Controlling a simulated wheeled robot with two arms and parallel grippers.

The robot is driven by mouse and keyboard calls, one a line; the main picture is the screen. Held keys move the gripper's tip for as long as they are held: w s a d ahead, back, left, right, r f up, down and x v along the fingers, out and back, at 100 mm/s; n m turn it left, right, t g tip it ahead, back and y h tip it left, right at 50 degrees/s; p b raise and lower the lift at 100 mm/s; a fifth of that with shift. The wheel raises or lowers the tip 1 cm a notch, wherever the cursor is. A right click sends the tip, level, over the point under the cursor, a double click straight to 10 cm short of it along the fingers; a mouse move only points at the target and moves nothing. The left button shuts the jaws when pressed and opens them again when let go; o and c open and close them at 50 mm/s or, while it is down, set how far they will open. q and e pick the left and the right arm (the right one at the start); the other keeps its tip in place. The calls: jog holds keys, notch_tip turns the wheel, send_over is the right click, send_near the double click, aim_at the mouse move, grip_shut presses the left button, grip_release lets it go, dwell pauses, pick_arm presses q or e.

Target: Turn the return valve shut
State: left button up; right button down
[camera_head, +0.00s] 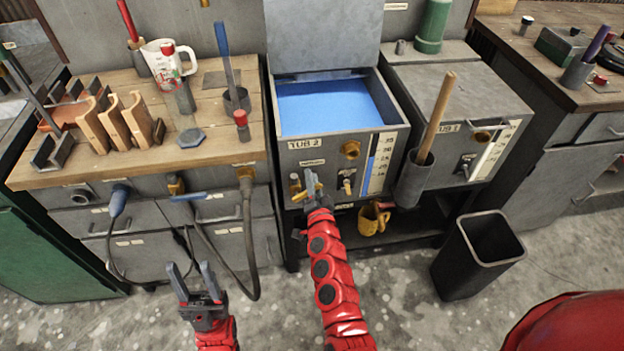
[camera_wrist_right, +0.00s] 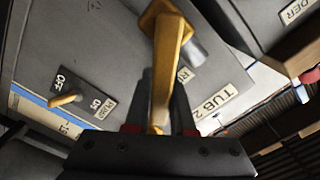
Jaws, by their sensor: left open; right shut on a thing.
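The return valve's yellow lever (camera_wrist_right: 167,50) is between my right gripper's fingers in the right wrist view. Its grey stub comes out of the front panel of TUB 2, and the small label beside it is mostly hidden. In the head view the lever (camera_head: 299,196) shows at the lower left of the panel, partly covered by my right gripper (camera_head: 312,184). That gripper is shut on the lever. My left gripper (camera_head: 186,275) is open and empty, low in front of the left bench's drawers.
TUB 2 (camera_head: 397,118) holds blue liquid below an open lid. A pump switch (camera_wrist_right: 66,98) marked OFF and ON is near the valve. Hoses (camera_head: 247,235) hang left.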

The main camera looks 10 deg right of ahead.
aim_at(316, 188)
jog(key=shift+f, duration=0.15)
jog(key=f+m+b, duration=0.1)
jog(key=m+b, duration=0.1)
jog(key=d+f+m+b, duration=0.1)
jog(key=m+b, duration=0.1)
jog(key=b, duration=0.1)
jog(key=shift+f+b, duration=0.2)
jog(key=shift+b, duration=0.1)
jog(key=shift+d+f+m+b, duration=0.1)
jog(key=shift+f+m+b, duration=0.2)
jog(key=shift+m+b, duration=0.45)
jog(key=shift+f+m+b, duration=0.3)
jog(key=shift+m+b, duration=0.25)
jog(key=shift+m, duration=0.4)
jog(key=c, duration=0.8)
grip_release()
jog(key=shift+o, duration=0.2)
